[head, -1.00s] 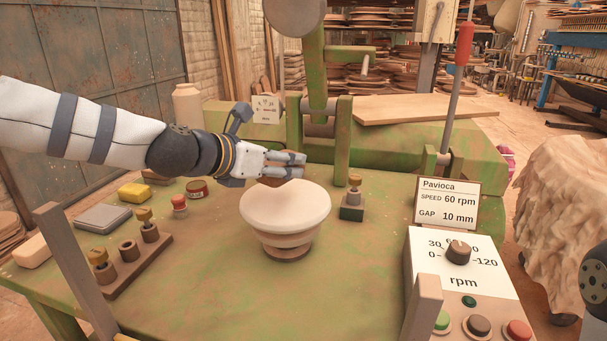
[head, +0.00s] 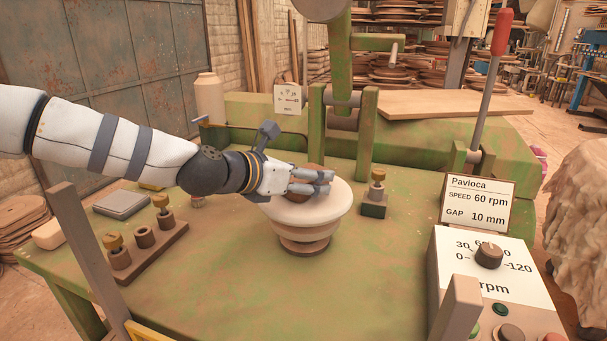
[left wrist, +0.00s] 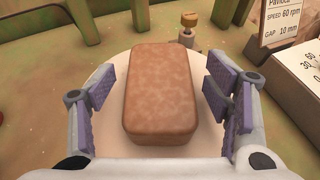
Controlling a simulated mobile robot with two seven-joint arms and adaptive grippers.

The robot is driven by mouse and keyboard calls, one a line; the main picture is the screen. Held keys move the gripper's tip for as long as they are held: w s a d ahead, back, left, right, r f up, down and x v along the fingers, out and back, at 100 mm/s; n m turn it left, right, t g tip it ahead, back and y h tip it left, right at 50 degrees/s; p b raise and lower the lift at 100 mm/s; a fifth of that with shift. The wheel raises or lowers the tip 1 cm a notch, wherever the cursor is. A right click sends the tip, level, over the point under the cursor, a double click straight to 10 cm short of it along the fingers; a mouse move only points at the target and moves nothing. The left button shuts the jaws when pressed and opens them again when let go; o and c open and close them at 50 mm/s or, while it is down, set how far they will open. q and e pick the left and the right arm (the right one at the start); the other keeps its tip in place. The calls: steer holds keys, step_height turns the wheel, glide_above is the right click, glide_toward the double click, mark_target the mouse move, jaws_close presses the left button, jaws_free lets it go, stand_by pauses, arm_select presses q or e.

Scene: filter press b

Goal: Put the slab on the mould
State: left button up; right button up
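The slab is a brown, rounded block (left wrist: 161,92); in the head view a little of it (head: 297,195) shows by the fingers. The mould (head: 328,212) is a round white top on a stepped, tapering base on the green table. In the left wrist view the slab lies over the white top (left wrist: 212,142) and appears to rest on it, well inside the rim. My left gripper (head: 318,182) is low over the mould. Its fingers stand on either side of the slab with narrow gaps, so it is open. My right gripper is not in view.
A holder with brass-topped pegs (head: 146,240) stands left of the mould. A small knobbed block (head: 375,196) stands right of it. The Pavioca sign (head: 478,204) and rpm control box (head: 500,270) are at the right. The table front (head: 230,300) is clear.

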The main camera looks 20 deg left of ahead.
arm_select(q)
steer(key=shift+s+a+r, duration=0.2)
steer(key=shift+s+r, duration=0.05)
steer(key=p+v, duration=0.1)
steer(key=v, duration=0.3)
steer(key=r+p+v, duration=0.1)
steer(key=v, duration=0.3)
steer(key=s, duration=0.1)
steer(key=s+a, duration=0.1)
steer(key=shift+s, duration=0.35)
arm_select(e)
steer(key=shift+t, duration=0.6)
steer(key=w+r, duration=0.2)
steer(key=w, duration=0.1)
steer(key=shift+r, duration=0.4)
